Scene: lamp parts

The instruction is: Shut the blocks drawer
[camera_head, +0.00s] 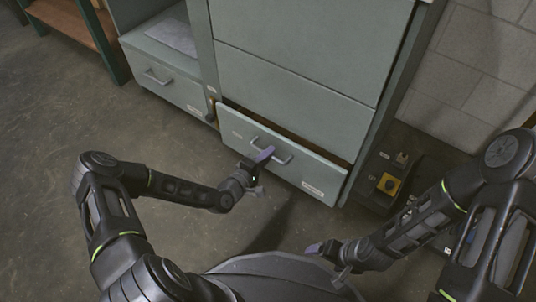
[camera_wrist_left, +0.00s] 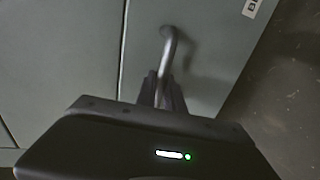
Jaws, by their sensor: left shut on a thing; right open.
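The drawer (camera_head: 305,168) is at the bottom of the right-hand part of the grey-green cabinet. It stands pulled out a little, with a dark gap and brown inner edge along its top. Its contents cannot be made out, and its labels are too small to read. My left gripper (camera_head: 265,157) is shut on the drawer's bar handle (camera_head: 284,158). The left wrist view shows the handle (camera_wrist_left: 169,45) running down between the fingers (camera_wrist_left: 162,88). My right gripper (camera_head: 318,248) is open and empty, low over the floor, apart from the cabinet.
A second drawer (camera_head: 165,88) at the left of the cabinet looks shut. A dark box with a yellow switch (camera_head: 389,184) stands on the floor right of the cabinet, near my right arm. The floor (camera_head: 60,130) at the left is clear.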

